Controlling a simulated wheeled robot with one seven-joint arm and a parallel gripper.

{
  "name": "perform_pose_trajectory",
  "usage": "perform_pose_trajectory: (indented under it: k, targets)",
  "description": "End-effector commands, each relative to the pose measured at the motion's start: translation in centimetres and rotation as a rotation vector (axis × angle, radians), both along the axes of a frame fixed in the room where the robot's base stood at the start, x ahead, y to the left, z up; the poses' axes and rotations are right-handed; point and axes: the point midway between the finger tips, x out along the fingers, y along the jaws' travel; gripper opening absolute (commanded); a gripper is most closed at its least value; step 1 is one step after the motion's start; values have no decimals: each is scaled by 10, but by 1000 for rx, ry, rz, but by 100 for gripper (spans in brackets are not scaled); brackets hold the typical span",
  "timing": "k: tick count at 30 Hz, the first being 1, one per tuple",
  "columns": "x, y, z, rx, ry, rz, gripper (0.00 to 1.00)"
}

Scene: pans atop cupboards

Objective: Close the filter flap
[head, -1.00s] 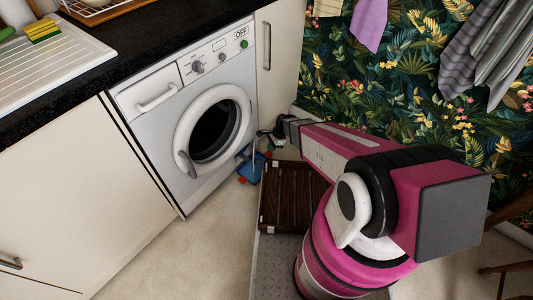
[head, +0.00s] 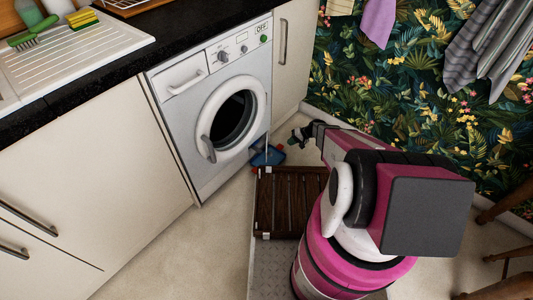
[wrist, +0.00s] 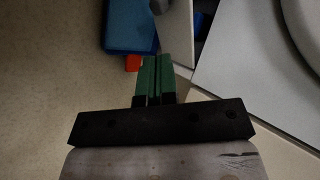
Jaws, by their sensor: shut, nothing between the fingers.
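The white washing machine (head: 214,100) stands under the dark worktop, its round door (head: 232,119) shut. The filter flap, low on its front, cannot be made out clearly. In the wrist view a small pale piece (wrist: 206,19) sticks out beside the machine front (wrist: 240,85); I cannot tell whether it is the flap. My gripper (head: 296,136) is right of the machine's lower right corner, apart from its door. In the wrist view its green fingers (wrist: 153,66) are together and empty, pointing toward a blue object (wrist: 131,24) and a small orange-red part.
The blue object (head: 267,157) lies on the floor by the machine's lower right corner. A dark slatted wooden piece (head: 288,202) is between it and my base. A cream cupboard (head: 292,60) stands to the right of the machine. Bare floor is at the left front.

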Motion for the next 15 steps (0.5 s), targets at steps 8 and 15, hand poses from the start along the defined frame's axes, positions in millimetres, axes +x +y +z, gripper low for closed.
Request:
perform_pose_trajectory:
  k: [8, 15]
  targets:
    - [4, 6, -12, 12, -34, 21, 0]
    - [4, 37, -42, 11, -32, 20, 0]
